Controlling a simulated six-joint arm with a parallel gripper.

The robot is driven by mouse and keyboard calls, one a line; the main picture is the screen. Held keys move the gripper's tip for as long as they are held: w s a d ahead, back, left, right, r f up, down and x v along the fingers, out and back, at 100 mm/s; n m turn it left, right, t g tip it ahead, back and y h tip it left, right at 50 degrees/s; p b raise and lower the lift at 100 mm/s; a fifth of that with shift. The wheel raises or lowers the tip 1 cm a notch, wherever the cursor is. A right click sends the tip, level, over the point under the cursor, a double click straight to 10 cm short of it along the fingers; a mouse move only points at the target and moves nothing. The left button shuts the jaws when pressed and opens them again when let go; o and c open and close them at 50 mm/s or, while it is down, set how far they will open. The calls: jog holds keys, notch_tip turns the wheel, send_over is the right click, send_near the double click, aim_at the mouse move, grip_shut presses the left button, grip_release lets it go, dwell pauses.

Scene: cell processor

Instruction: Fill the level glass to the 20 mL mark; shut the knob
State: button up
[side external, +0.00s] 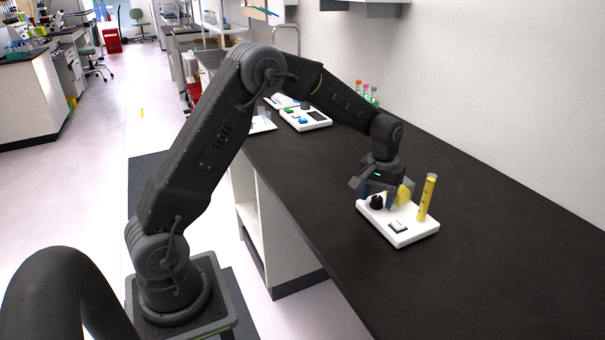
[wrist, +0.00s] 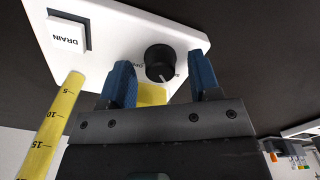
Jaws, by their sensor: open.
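The level glass (side external: 427,198) is a slim upright tube at the right of a white device base (side external: 405,236). Yellow fills it to near its top in the side view; its marks are too small there. In the wrist view the level glass (wrist: 50,130) shows marks 5, 10 and 15; its upper end is cut off, so I cannot read the level. The black knob (wrist: 160,62) has a white pointer line; it also shows in the side view (side external: 376,202). My gripper (wrist: 161,66) is open, its blue fingers on either side of the knob, with gaps visible.
A white DRAIN button (wrist: 66,33) sits on the base near the glass. A yellow part (wrist: 152,95) shows between my fingers. Another white device (side external: 305,120) and several capped tubes (side external: 366,92) stand farther back. The black bench (side external: 480,270) is clear in front.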

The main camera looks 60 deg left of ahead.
aim_at(377, 199)
jog(key=m, duration=1)
jog(key=shift+m, duration=0.4)
notch_tip(377, 199, up, 14)
jog(key=s+d+r+n+t, duration=0.2)
jog(key=s+d, duration=0.2)
jog(key=s, duration=0.8)
jog(key=s+d+r+n+t, duration=0.1)
jog(key=s+d+n+t, duration=0.1)
jog(key=s, duration=1.1)
jog(key=shift+d+r+t, duration=0.4)
jog(key=shift+d+t, duration=0.1)
jog(key=shift+d, duration=0.65)
jog(key=s, duration=0.1)
jog(key=s+f, duration=0.2)
jog(key=shift+s+d+n+t, duration=0.2)
jog(key=shift+d+n+t, duration=0.1)
jog(key=shift+n, duration=0.1)
